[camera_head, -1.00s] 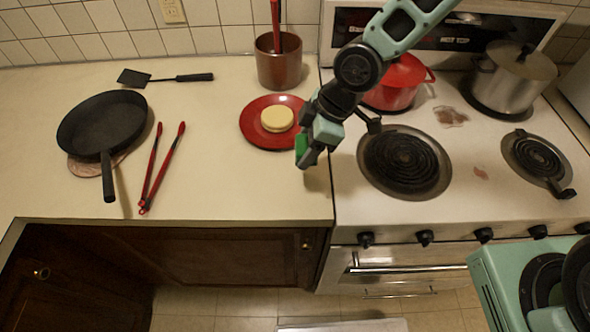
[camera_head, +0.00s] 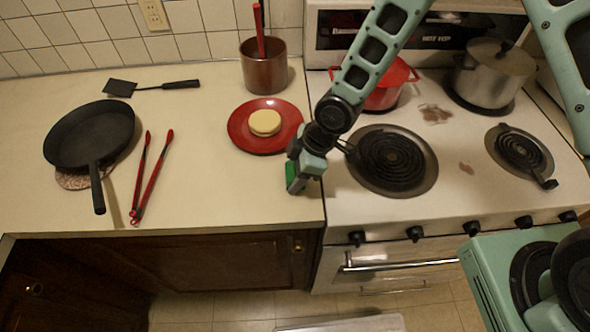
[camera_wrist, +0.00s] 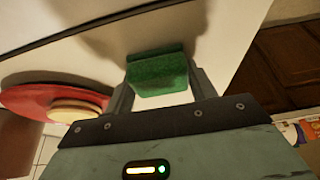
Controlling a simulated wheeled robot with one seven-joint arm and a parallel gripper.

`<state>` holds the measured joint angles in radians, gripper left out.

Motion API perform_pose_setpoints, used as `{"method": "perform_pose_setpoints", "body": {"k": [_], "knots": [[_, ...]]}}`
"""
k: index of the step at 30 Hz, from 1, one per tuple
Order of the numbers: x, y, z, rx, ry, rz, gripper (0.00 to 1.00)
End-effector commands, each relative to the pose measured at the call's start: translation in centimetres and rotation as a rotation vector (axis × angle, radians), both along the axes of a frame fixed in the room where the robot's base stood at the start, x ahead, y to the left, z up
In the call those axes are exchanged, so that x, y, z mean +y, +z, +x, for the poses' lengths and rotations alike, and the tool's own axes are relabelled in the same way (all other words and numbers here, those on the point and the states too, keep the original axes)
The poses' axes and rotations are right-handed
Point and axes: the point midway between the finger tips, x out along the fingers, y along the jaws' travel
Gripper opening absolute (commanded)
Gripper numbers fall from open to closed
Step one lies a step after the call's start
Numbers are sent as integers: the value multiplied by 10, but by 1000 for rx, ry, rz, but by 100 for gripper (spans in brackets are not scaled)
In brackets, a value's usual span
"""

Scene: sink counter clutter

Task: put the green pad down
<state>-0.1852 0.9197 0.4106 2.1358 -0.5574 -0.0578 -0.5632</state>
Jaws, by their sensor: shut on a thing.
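The green pad (camera_wrist: 158,75) is held between the two fingers of my gripper (camera_wrist: 160,92) in the wrist view. In the head view a green edge of the pad (camera_head: 291,171) shows at the left of my gripper (camera_head: 296,176). My gripper is shut on the pad, low over the counter (camera_head: 225,190), close in front of and right of the red plate. A shadow lies on the counter by the pad in the wrist view. I cannot tell whether the pad touches the counter.
The red plate (camera_head: 240,137) carries a pale round item (camera_head: 265,122). Red tongs (camera_head: 152,178), a black pan (camera_head: 92,133) and a spatula (camera_head: 150,87) lie left. A brown pot (camera_head: 265,72) stands behind. The stove (camera_head: 440,190) is right. Counter in front of the plate is clear.

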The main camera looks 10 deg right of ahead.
Motion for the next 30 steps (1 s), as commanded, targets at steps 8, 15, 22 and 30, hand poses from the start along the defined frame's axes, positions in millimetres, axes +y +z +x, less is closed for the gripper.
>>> {"method": "perform_pose_setpoints", "body": {"k": [8, 15, 22, 30], "knots": [[0, -3, -2, 5, 2, -2, 78], [0, -4, -5, 9, 5, -4, 78], [0, -2, -6, 11, 7, -5, 78], [-15, 33, -2, 2, 0, -1, 78]]}}
